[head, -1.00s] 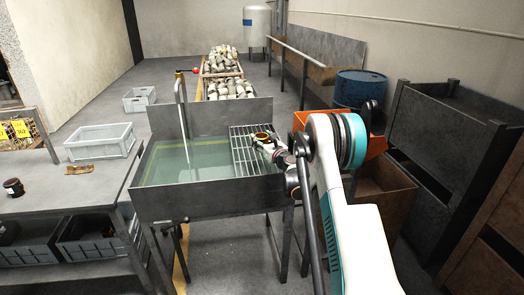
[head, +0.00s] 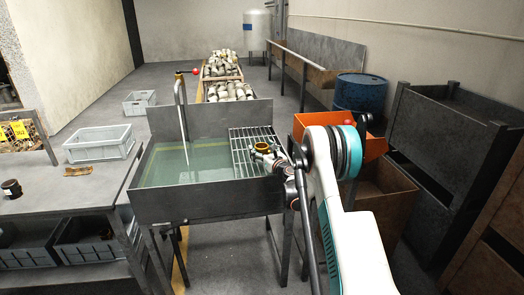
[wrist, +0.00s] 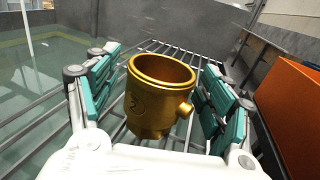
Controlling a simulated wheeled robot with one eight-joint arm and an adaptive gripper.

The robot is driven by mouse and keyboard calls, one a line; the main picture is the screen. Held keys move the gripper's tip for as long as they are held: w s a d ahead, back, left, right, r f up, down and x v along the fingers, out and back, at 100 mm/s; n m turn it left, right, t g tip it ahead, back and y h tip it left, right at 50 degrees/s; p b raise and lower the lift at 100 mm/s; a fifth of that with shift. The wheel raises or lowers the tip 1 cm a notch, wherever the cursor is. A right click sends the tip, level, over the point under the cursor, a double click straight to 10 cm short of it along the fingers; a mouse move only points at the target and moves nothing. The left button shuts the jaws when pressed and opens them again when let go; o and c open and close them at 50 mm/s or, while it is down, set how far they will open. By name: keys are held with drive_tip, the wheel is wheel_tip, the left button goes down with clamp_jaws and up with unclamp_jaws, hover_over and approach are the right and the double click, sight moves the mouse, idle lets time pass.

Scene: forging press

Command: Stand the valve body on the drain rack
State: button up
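The valve body (wrist: 155,100) is a brass-coloured cup with a round open top, a side stub and a mark on its front. It is upright over the bars of the drain rack (wrist: 185,52) and appears to stand on them; its lowest edge is close to my palm. In the head view the valve body (head: 262,147) shows at the right part of the drain rack (head: 240,150), over the sink. My gripper (wrist: 160,95) has its green-padded fingers on either side of the body, with small gaps visible. In the head view my gripper (head: 270,154) is small and partly hidden.
The sink (head: 200,195) holds greenish water, with an upright tap pipe (head: 181,105) at its back. An orange bin (head: 312,125) stands close on the right. A table (head: 60,215) with a grey crate (head: 98,152) and a dark part (head: 11,188) is left.

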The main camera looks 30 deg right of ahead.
drive_tip(key=shift+r, duration=0.2)
drive_tip(key=s+p, duration=0.3)
drive_tip(key=s, duration=0.9)
drive_tip(key=shift+d, duration=0.1)
drive_tip(key=shift+f, duration=0.1)
idle(0.8)
